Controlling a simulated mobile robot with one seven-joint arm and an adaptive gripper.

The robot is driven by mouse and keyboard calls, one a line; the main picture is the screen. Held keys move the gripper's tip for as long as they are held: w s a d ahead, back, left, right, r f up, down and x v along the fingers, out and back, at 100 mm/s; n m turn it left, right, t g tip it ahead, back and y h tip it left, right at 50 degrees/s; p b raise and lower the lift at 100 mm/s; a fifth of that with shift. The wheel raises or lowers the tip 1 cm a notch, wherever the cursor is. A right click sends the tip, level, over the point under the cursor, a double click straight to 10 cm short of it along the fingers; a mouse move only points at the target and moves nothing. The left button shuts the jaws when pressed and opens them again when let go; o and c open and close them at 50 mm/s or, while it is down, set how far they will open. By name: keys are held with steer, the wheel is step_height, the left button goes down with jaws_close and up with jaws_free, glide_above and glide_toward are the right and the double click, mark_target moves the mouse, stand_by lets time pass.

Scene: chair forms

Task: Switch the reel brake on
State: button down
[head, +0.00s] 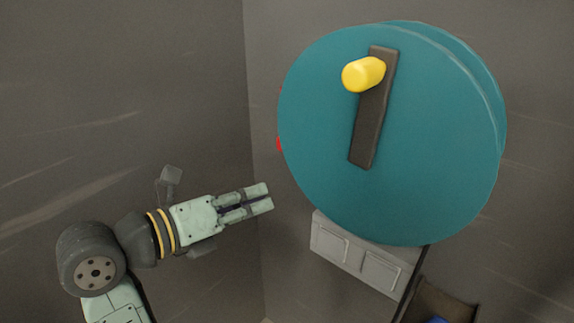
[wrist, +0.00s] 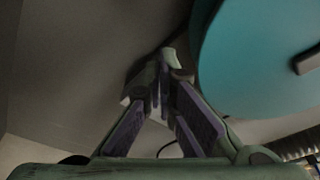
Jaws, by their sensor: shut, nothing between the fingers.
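A large teal reel disc (head: 320,130) fills the upper right of the head view, with a dark crank bar (head: 372,130) and a yellow knob (head: 363,74) on its face. The disc also shows at the upper right of the wrist view (wrist: 250,60). A grey box with two rectangular panels (head: 356,254) sits under the disc; I cannot tell whether it is the reel brake switch. A small red part (head: 279,144) peeks out behind the disc's left edge, mostly hidden. My gripper (head: 270,197) is shut and empty, left of the disc, apart from it in the head view.
Plain grey walls (head: 130,90) meet in a corner behind my gripper. A brown bin-like container (head: 446,300) with something blue inside stands at the lower right. The space left of the disc looks clear. A thin dark cable-like line shows beyond the fingers in the wrist view.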

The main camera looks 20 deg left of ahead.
steer(key=w+d+r+p, duration=0.1)
steer(key=w+d+p, duration=0.1)
steer(key=w, duration=0.7)
steer(key=shift+d+r, duration=0.15)
steer(key=shift+d, duration=0.1)
steer(key=shift+w+a, duration=0.1)
stand_by(0.3)
steer(key=shift+w+a+m+b, duration=0.15)
steer(key=shift+a+m+b, duration=0.1)
steer(key=shift+m+b, duration=0.05)
